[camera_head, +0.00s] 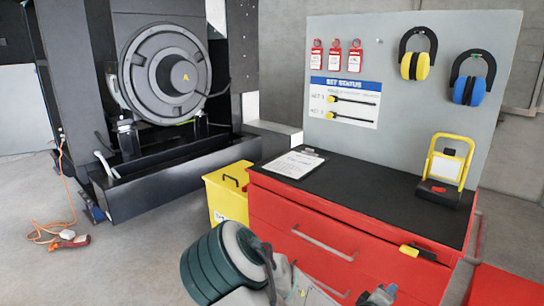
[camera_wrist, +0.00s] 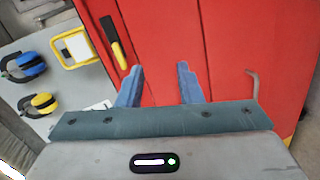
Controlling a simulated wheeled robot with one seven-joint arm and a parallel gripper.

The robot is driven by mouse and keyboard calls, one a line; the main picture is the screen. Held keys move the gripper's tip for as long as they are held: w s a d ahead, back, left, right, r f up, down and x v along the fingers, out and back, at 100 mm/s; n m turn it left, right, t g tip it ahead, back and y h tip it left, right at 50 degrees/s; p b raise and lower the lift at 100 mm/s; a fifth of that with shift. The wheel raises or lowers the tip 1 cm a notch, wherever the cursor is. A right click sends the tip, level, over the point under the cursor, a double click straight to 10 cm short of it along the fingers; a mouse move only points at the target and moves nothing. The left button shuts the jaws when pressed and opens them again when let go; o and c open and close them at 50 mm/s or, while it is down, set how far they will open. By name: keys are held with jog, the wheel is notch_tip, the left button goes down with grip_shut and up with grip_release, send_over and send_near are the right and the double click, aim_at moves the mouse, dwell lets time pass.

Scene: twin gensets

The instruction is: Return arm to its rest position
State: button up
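My gripper (camera_wrist: 159,68) shows in the wrist view with its two blue fingers apart and nothing between them. It is over the red drawer front of the cabinet (camera_wrist: 227,50). In the head view my arm is folded low at the bottom centre, in front of the red tool cabinet (camera_head: 285,212). The gripper fingers are not clear there. Nothing is seen held by my gripper.
A yellow-and-black item (camera_head: 418,252) sits at the cabinet's front top edge. A clipboard (camera_head: 293,164) and a yellow-framed stand (camera_head: 446,168) are on the black top. A yellow bin (camera_head: 228,192) stands left of the cabinet. An orange cord (camera_head: 66,190) lies on the floor.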

jog(key=s+a+r+m+g+y+p, duration=0.2)
jog(key=s+a+m+g+y+p, duration=0.1)
jog(key=a+y, duration=0.3)
jog(key=s+a+r+m+g+y+p, duration=0.2)
jog(key=a+m+y+p, duration=0.15)
jog(key=a, duration=0.35)
jog(key=s+a+r+g+p, duration=0.1)
jog(key=s+a+r+p, duration=0.1)
jog(key=s+r, duration=0.4)
jog(key=s+a+r+g+y+p, duration=0.1)
jog(key=s+r, duration=0.6)
jog(key=r, duration=0.7)
jog(key=shift+s+a+r+p, duration=0.3)
jog(key=shift+a+p, duration=0.25)
jog(key=shift+w+y, duration=0.1)
jog(key=shift+y, duration=0.15)
